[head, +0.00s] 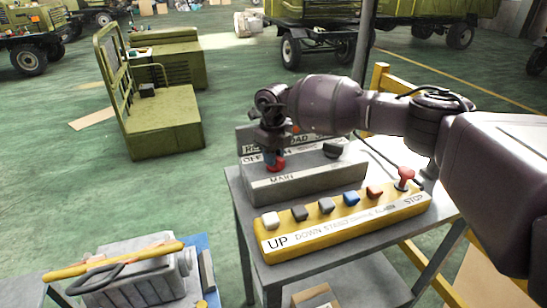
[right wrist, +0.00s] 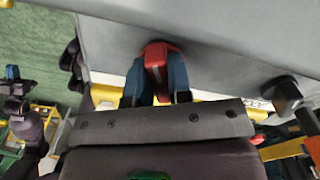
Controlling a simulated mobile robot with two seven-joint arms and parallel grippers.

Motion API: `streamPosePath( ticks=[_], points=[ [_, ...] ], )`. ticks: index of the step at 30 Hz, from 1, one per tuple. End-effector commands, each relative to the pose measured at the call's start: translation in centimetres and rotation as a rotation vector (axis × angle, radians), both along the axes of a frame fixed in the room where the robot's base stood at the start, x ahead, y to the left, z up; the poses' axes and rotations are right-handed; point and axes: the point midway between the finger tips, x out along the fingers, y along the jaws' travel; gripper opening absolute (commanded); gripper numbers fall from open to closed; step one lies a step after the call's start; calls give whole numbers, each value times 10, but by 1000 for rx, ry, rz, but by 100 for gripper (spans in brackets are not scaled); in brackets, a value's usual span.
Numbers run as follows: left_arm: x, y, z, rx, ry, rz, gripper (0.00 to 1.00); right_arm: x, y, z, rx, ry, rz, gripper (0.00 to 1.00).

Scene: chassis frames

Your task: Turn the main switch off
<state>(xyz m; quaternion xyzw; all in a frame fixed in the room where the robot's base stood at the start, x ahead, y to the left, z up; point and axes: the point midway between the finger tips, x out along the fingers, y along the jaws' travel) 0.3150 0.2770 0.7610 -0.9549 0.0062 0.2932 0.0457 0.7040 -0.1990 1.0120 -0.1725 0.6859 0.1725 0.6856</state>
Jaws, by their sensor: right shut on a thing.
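The red main switch (head: 277,164) sits on the grey control box (head: 320,184), above the word MAIN and near the OFF label. My right gripper (head: 271,156) is over it from above, with its blue fingers on either side. In the right wrist view the red switch (right wrist: 157,58) is between the two blue fingers (right wrist: 157,85), which are shut on it. The switch's exact angle is partly hidden by the gripper. My left gripper (right wrist: 12,72) seems to show small at the left edge of the right wrist view, too small to read.
A black knob (head: 332,150) is on the same box. In front lies a yellow panel (head: 340,226) with several coloured switches and a red STOP button (head: 405,174). A grey machine part (head: 140,280) stands lower left. Green floor is open at left.

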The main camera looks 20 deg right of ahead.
Motion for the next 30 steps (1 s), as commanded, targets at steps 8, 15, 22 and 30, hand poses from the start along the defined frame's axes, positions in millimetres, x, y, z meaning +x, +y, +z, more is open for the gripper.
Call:
streamPosePath(
  ticks=[8,15,22,30],
  points=[
    [-4,0,-10,0,12,1,0,0,1,0,1,-2,200,0],
    [-3,0,-12,0,12,0,0,-1,2,0,1,-2,301,0],
    [3,-1,-9,0,0,-4,0,-1,2,1,0,-2,339,0],
    [6,-2,-6,-1,-7,-5,0,-1,2,1,0,-2,345,0]
  ],
)
